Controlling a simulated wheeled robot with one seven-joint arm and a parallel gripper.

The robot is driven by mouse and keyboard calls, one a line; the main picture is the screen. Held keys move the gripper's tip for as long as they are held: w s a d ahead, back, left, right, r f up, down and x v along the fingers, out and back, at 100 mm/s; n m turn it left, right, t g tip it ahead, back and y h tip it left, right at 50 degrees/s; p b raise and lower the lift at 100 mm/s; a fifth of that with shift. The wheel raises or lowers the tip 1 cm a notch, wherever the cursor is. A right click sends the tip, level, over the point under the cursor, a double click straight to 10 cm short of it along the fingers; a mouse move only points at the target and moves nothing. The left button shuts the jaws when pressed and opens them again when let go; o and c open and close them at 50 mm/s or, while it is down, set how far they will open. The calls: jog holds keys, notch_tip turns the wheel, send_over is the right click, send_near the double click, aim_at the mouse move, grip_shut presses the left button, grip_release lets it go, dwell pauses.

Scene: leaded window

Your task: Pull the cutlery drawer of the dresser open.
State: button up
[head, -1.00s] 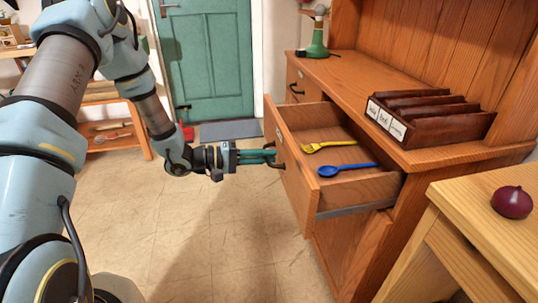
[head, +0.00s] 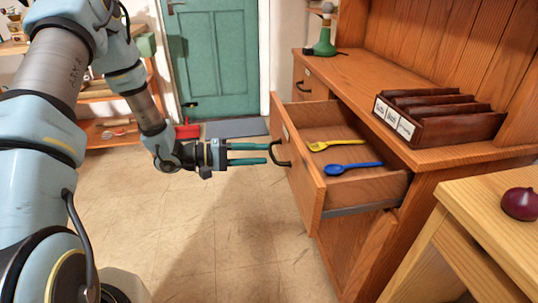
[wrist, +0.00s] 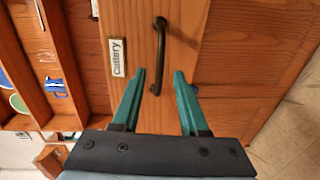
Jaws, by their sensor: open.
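The cutlery drawer (head: 309,185) of the dresser (head: 420,200) stands pulled out, with a yellow fork (head: 335,145) and a blue spoon (head: 350,168) lying inside. Its dark bow handle (head: 279,153) is on the drawer front, beside a "Cutlery" label (wrist: 117,57) that reads in the wrist view. My gripper (head: 268,154) is open, its two teal fingers pointing at the handle from the left. In the wrist view the handle (wrist: 158,55) stands just ahead of the parted fingertips (wrist: 164,80), and I see nothing held between them.
A divided wooden box (head: 440,130) with labels and a green lamp-like object (head: 325,38) stand on the dresser top. A wooden table (head: 470,225) with a dark red onion (head: 520,204) is at the right. The floor (head: 220,225) left of the drawer is clear.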

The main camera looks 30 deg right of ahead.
jog(key=v, duration=0.6)
jog(key=shift+a, duration=0.35)
jog(key=shift+w, duration=0.15)
jog(key=w+a+r+t+y+p, duration=0.2)
jog(key=w+a+r+t, duration=0.1)
jog(key=w+t, duration=0.25)
jog(key=w+a+r+t+y+p, duration=0.2)
jog(key=w+a+t+y, duration=0.15)
jog(key=w, duration=0.35)
jog(key=w+a+r+n+t+y+p, duration=0.1)
jog(key=w+a+r+t+y+p, duration=0.25)
jog(key=a, duration=0.55)
jog(key=s+a+r+n+y, duration=0.2)
jog(key=s+a+r+y, duration=0.3)
jog(key=a, duration=0.5)
jog(key=s+a+r+g+p, duration=0.1)
jog(key=s+a+r+g, duration=0.1)
jog(key=s, duration=0.5)
jog(key=s+a+r+g+y+p, duration=0.1)
jog(key=s+a+r+g, duration=0.1)
jog(key=s, duration=0.5)
jog(key=shift+s+a+r+g, duration=0.15)
jog(key=shift+a+r+g, duration=0.15)
jog(key=shift+a+g, duration=0.15)
